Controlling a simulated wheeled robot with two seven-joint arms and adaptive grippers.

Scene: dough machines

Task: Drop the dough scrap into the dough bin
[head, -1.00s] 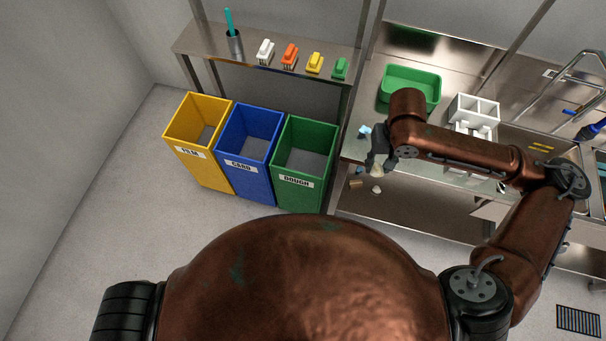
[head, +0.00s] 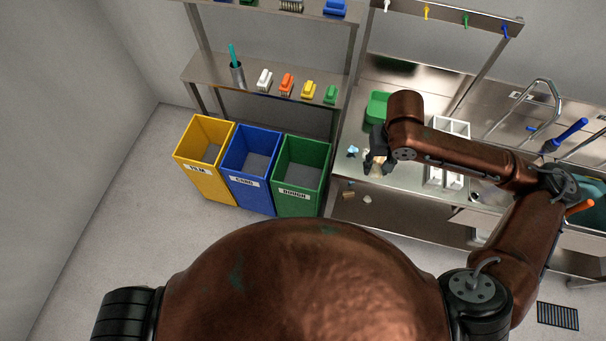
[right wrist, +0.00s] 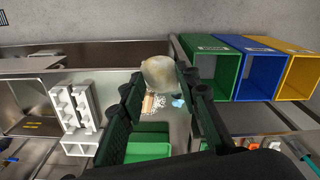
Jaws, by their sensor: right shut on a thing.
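My right gripper (head: 377,164) is shut on the dough scrap (right wrist: 158,72), a pale rounded lump between its fingertips. In the head view the gripper is over the left end of the steel counter, and its fingers mostly hide the scrap. The dough bin (head: 298,200) is the green open-topped bin labelled DOUGH, on the floor to the left of the gripper. Its inside looks empty. The bin also shows in the right wrist view (right wrist: 216,72), to the right of the gripper. My left gripper is not in view.
A blue card bin (head: 247,185) and a yellow film bin (head: 203,165) stand left of the dough bin. A light blue scrap (head: 353,152) lies on the counter by the gripper. A green tub (head: 376,106) and white holder (head: 452,127) stand behind. A shelf (head: 265,88) overhangs the bins.

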